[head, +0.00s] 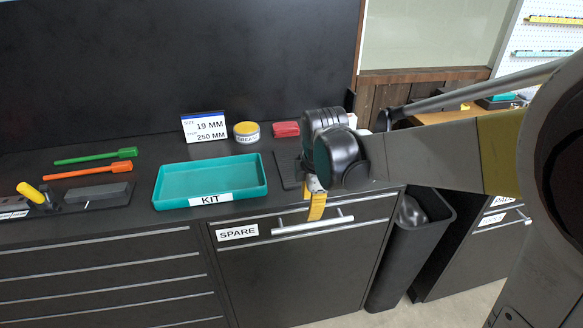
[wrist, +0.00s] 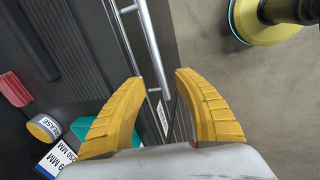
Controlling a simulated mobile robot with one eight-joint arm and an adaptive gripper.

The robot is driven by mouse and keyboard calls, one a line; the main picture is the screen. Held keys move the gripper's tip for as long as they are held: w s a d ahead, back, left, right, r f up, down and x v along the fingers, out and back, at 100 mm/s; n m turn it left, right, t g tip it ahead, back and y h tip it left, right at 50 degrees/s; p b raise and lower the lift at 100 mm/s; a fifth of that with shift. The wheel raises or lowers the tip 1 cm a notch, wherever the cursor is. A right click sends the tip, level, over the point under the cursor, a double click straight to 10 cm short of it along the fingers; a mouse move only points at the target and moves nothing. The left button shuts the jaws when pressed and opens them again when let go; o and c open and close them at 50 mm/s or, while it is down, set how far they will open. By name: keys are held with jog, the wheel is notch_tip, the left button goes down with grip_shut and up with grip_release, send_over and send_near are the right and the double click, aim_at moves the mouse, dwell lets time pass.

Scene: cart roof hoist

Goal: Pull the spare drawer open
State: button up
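The spare drawer (head: 290,265) is a dark front with a white SPARE label (head: 237,233) and a silver bar handle (head: 313,225). Its front looks shut, in line with the cabinet. My gripper (head: 316,208) is above the handle's middle in the head view, pointing down, partly hidden by my wrist. In the wrist view its two yellow fingers (wrist: 159,76) are open and apart. The handle (wrist: 150,45) runs through the gap between them there. I cannot tell whether the fingertips reach down to the bar's depth or touch it.
On the counter stand a teal KIT tray (head: 210,182), a size sign (head: 204,126), a yellow-lidded grease tin (head: 247,132) and a red block (head: 286,129). A dark bin (head: 409,245) stands right of the drawer. Floor shows beyond it.

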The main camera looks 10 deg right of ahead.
aim_at(306, 225)
jog(key=shift+n, duration=0.4)
jog(key=b+x, duration=0.2)
jog(key=x, duration=0.3)
jog(key=b+x, duration=0.2)
jog(key=x, duration=0.4)
jog(key=shift+w, duration=0.25)
grip_shut()
